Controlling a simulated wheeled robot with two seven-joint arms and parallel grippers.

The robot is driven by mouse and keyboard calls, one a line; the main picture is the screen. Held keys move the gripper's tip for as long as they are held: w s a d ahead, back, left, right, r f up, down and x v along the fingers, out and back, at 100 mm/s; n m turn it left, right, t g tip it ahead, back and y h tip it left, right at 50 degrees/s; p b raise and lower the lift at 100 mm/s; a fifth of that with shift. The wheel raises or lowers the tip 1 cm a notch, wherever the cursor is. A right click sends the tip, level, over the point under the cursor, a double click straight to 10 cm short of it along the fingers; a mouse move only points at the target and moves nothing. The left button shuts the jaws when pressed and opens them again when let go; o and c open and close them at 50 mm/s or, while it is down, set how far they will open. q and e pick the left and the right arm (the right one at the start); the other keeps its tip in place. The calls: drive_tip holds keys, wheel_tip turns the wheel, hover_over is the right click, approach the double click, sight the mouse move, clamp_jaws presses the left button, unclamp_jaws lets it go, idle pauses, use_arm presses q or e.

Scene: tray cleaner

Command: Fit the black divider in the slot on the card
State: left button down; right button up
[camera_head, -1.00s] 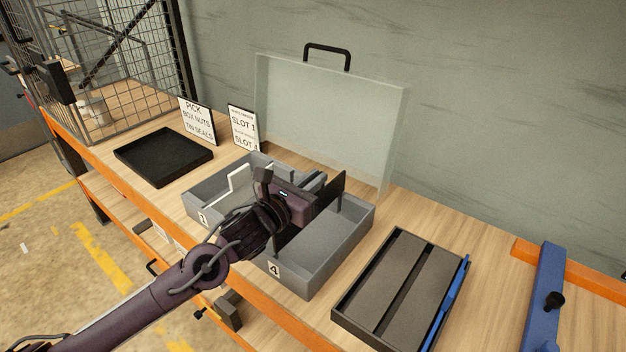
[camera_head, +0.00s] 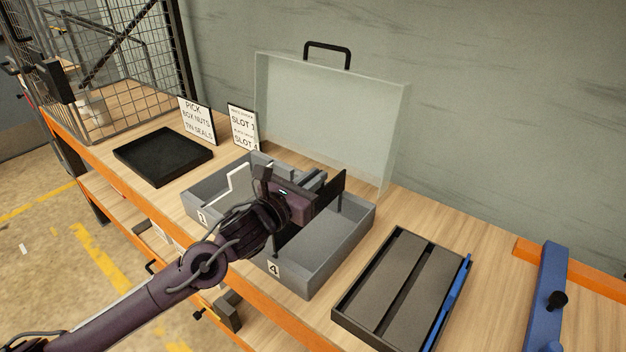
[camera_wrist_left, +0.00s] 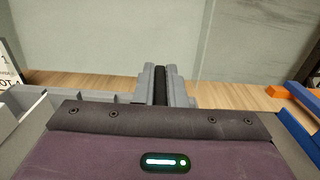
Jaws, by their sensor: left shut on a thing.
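My left gripper (camera_head: 322,187) is shut on the black divider (camera_head: 291,241), over the grey tray (camera_head: 340,262). The divider stands upright across the tray, near the label 4 (camera_head: 274,269). My gripper covers its middle, and I cannot tell whether its lower edge is seated in a slot. In the left wrist view the black divider (camera_wrist_left: 160,84) shows as a thin dark strip between the grey fingers. The card (camera_head: 243,130) behind the tray reads SLOT 1 and, lower down, SLOT 4. A white divider (camera_head: 238,184) stands in the tray near the label 1.
A clear lid (camera_head: 330,115) with a black handle stands behind the tray. A black tray (camera_head: 163,155) and a PICK sign (camera_head: 197,120) are at the left. A dark case (camera_head: 400,290) with a blue strip lies to the right. Bare wood lies between them.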

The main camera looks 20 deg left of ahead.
use_arm(q)
drive_tip(key=shift+b, duration=0.3)
idle(0.6)
drive_tip(key=shift+f+b, duration=2.85)
drive_tip(key=shift+b, duration=0.05)
drive_tip(key=shift+f, duration=0.2)
drive_tip(key=shift+f+b, duration=0.3)
drive_tip(key=shift+b, duration=0.2)
drive_tip(key=shift+f, duration=0.2)
drive_tip(key=shift+f+b, duration=0.1)
drive_tip(key=shift+b, duration=0.2)
drive_tip(key=shift+f, duration=0.1)
